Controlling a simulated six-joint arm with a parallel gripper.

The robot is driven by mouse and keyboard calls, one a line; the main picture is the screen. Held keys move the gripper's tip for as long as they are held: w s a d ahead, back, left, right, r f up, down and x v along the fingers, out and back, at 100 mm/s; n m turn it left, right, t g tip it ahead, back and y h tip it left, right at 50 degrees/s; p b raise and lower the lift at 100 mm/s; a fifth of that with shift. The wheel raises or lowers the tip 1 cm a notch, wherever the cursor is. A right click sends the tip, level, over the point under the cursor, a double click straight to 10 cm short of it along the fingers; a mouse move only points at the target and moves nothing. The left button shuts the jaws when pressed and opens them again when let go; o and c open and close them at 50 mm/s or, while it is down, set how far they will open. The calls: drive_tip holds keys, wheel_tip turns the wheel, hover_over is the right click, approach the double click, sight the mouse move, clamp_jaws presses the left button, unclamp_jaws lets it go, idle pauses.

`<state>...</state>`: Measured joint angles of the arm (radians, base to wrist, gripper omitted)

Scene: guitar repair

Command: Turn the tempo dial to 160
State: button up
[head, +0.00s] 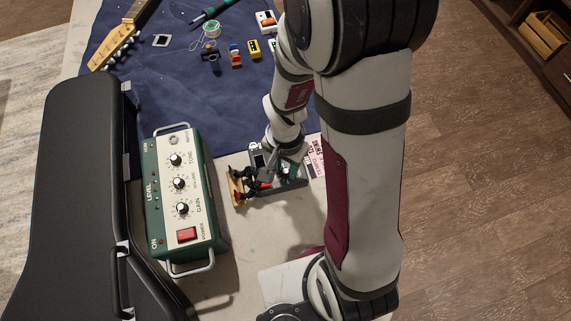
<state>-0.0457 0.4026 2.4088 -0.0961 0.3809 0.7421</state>
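A small dark grey-green device (291,183) lies on the pale bench top near the middle of the head view. My arm covers much of it. I cannot make out a tempo dial or any number on it. My gripper (262,184) points down at the device's left part, with its dark fingers low over or touching it. The fingers and arm overlap there, so I cannot tell whether they are open or shut, or on what.
A green amplifier (182,200) with knobs and a red switch stands left of the device. A black guitar case (75,190) lies farther left. A blue cloth (185,90) behind holds a guitar neck (118,40), a wire spool (211,29) and small pedals. A printed card (316,158) lies right of the device.

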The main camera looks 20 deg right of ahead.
sight(286, 172)
drive_tip(key=shift+o, duration=1.1)
wheel_tip(286, 172, up, 16)
drive_tip(key=shift+s, duration=0.1)
drive_tip(key=s+a+r+n+y, duration=0.1)
drive_tip(key=s+a+n, duration=0.1)
drive_tip(key=s, duration=1.1)
drive_tip(key=shift+s+a+r+n+y, duration=0.2)
drive_tip(key=shift+n+y, duration=0.2)
drive_tip(key=shift+n, duration=0.3)
drive_tip(key=shift+d, duration=0.1)
drive_tip(key=shift+c, duration=0.2)
